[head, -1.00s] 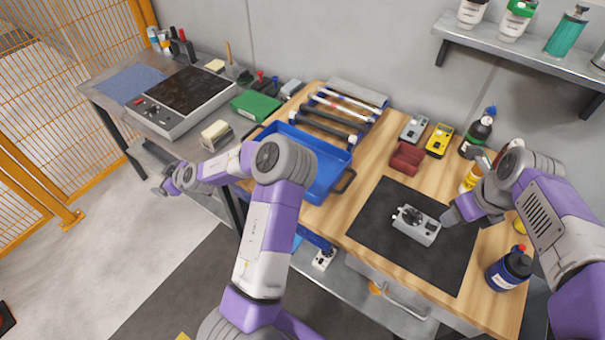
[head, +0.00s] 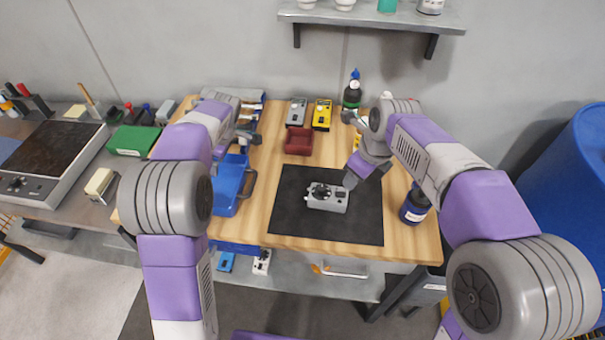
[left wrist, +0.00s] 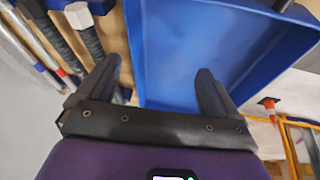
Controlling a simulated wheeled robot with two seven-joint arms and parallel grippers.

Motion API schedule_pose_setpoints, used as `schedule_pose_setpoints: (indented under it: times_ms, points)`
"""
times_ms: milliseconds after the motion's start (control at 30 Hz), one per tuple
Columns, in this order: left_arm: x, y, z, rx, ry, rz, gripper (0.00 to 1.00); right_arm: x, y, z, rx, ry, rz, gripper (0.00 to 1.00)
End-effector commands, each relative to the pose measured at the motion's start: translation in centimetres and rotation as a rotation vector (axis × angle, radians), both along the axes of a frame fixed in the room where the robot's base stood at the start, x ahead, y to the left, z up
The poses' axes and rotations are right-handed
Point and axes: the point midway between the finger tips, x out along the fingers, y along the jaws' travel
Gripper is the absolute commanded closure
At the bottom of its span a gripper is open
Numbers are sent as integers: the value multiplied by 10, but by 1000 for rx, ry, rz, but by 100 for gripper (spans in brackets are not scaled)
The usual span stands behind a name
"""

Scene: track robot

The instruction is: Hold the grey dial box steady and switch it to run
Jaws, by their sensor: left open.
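The grey dial box (head: 327,198) lies on the black mat (head: 300,228) on the wooden bench, its dark dial towards its left part. Its dial setting is too small to read. My right gripper (head: 352,178) is at the box's right end; its fingers are partly hidden, so I cannot tell whether they grip it. My left gripper (head: 247,136) is open, left of the mat near the blue tray. In the left wrist view its two spread fingers (left wrist: 156,84) have nothing between them, with the tray (left wrist: 185,60) beyond.
A dark red open box (head: 298,142), a grey device (head: 297,111) and a yellow device (head: 321,115) stand behind the mat. A blue bottle (head: 414,207) stands right of it, a dark bottle (head: 352,92) at the back. The mat's left part is clear.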

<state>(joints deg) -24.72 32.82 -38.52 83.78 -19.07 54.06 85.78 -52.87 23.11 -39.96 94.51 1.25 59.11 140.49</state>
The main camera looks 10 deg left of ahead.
Motion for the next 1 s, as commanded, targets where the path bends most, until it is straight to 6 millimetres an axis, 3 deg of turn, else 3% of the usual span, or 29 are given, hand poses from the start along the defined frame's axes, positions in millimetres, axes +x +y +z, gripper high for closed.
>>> schedule_pose_setpoints:
  times_ms: [33,200,400,633,833,1000]
  points:
    - [4,-31,3,-41,10,-31,6,0,0,0,0,0,0,57]
    - [-2,-132,13,-178,71,-130,6,0,0,0,0,0,0,57]
    - [-29,-230,22,-378,167,-198,6,0,0,0,0,0,0,57]
    - [-46,-262,13,-649,217,-47,6,0,0,0,0,0,0,57]
    - [-49,-273,2,-697,228,-15,6,0,0,0,0,0,0,57]
    - [-49,-282,-22,-694,229,-16,6,0,0,0,0,0,0,57]
